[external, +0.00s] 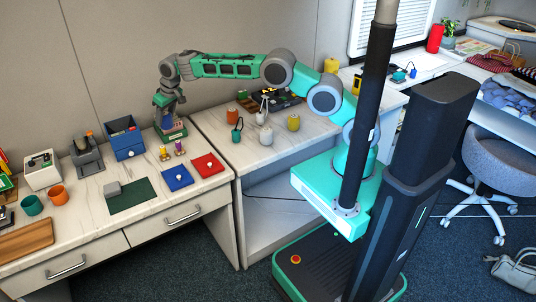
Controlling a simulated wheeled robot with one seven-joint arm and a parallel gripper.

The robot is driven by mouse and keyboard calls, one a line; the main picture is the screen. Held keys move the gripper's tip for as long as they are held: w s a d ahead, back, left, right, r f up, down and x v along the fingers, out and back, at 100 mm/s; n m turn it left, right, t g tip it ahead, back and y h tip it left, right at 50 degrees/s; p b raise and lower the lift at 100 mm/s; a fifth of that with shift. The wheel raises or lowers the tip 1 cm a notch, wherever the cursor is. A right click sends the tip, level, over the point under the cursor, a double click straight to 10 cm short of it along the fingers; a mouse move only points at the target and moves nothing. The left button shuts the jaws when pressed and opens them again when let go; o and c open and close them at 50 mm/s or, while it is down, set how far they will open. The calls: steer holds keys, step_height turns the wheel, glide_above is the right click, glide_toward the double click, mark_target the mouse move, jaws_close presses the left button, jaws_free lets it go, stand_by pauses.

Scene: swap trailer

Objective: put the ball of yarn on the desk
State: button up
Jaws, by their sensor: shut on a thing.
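My gripper (166,112) points down over the back right corner of the left desk (90,226). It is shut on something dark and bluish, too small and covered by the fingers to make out. A green-based box or device (172,133) is just below the fingertips; I cannot tell if the held thing touches it. I cannot clearly pick out a ball of yarn in this view.
A blue box (124,139) and a grey machine (87,157) stand left of my gripper. Blue (177,178) and red (208,165) squares and a dark green mat (131,196) lie in front. Small containers (293,122) stand on the right counter.

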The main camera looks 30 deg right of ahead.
step_height(320, 180, down, 10)
steer(key=shift+f+p, duration=0.1)
steer(key=shift+p, duration=0.3)
steer(key=o, duration=1)
steer(key=shift+f, duration=0.1)
steer(key=shift+o, duration=1.1)
